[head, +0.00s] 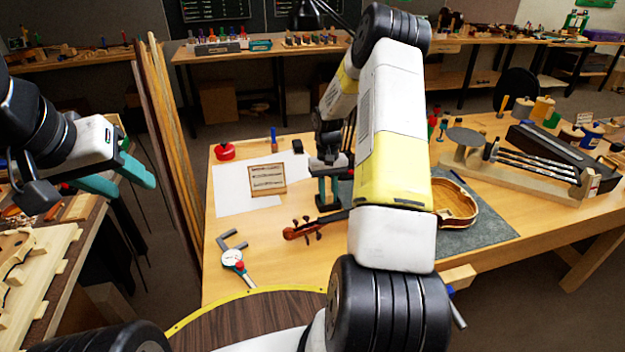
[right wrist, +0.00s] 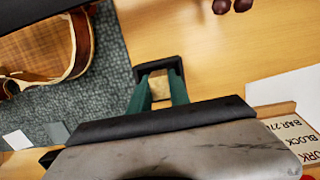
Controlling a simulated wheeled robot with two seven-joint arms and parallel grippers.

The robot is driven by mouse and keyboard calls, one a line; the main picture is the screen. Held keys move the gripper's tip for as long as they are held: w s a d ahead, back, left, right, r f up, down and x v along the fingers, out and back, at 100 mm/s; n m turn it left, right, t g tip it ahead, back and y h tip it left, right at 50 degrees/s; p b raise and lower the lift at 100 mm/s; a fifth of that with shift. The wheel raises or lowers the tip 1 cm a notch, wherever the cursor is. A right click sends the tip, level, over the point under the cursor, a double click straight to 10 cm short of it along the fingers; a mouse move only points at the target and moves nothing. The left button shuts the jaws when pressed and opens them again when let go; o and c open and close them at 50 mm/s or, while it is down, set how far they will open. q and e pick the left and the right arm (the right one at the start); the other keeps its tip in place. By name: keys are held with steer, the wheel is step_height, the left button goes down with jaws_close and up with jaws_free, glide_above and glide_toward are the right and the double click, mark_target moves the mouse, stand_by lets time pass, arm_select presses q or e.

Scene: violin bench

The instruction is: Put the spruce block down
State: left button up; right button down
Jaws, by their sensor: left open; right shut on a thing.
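My right gripper (head: 328,198) reaches down over the far middle of the bench, with its teal fingers pointing down. In the right wrist view its fingers (right wrist: 160,88) are shut on a small pale wooden piece (right wrist: 159,84), which appears to be the spruce block. The fingers hide most of it, and I cannot tell whether it touches the bench. My left gripper (head: 128,177) is open and empty at the left, away from the main bench (head: 300,268).
A white sheet (head: 228,192) with a small wooden board (head: 267,180) lies left of the right gripper. A violin neck (head: 308,228), a dial gauge (head: 234,260) and a violin body (head: 456,205) on a grey mat (head: 488,232) are nearby. Bare bench shows around the gauge.

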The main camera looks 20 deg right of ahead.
steer(key=shift+f, duration=0.15)
steer(key=c, duration=1.5)
jaws_free()
